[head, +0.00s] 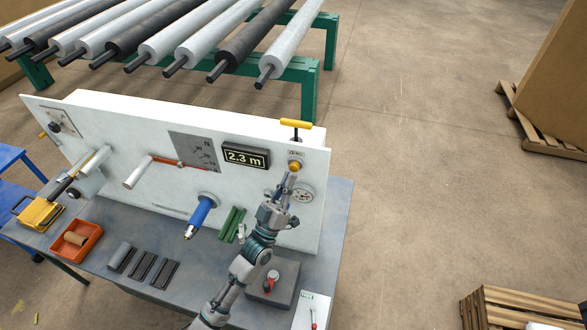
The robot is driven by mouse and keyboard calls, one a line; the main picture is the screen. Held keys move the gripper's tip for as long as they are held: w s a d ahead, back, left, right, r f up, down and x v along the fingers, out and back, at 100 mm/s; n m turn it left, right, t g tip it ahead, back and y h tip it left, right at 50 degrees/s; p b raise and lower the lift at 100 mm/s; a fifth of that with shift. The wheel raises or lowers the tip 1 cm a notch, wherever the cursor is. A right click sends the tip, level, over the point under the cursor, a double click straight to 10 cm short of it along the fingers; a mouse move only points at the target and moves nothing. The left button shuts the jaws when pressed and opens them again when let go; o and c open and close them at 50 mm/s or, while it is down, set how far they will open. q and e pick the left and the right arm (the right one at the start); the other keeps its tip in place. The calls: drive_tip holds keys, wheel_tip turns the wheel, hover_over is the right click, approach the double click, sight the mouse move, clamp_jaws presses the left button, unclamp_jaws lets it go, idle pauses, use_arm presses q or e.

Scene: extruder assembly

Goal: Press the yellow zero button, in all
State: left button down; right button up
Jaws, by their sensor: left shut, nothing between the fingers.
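The yellow zero button (295,166) sits on the white panel (120,120), under a small label and to the right of the display (246,156) that reads 2.3 m. My left gripper (290,179) is shut and empty. Its fingertips are just below the button in the picture; I cannot tell whether they touch it. The button's top still shows. My right gripper is not in view.
A yellow T-handle (296,124) stands above the button, and a round dial (303,192) is beside my fingers. A blue-handled part (202,212), green bars (231,224) and an orange tray (76,243) are farther left. Rollers (200,35) lie behind.

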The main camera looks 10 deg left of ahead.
use_arm(q)
drive_tip(key=shift+w, duration=0.1)
idle(0.7)
drive_tip(key=shift+w, duration=0.3)
drive_tip(key=shift+w, duration=0.5)
idle(0.8)
drive_tip(key=shift+w+r, duration=0.1)
drive_tip(key=shift+r, duration=0.1)
idle(0.7)
drive_tip(key=shift+f, duration=0.1)
drive_tip(key=shift+s+f, duration=0.1)
drive_tip(key=shift+s, duration=0.75)
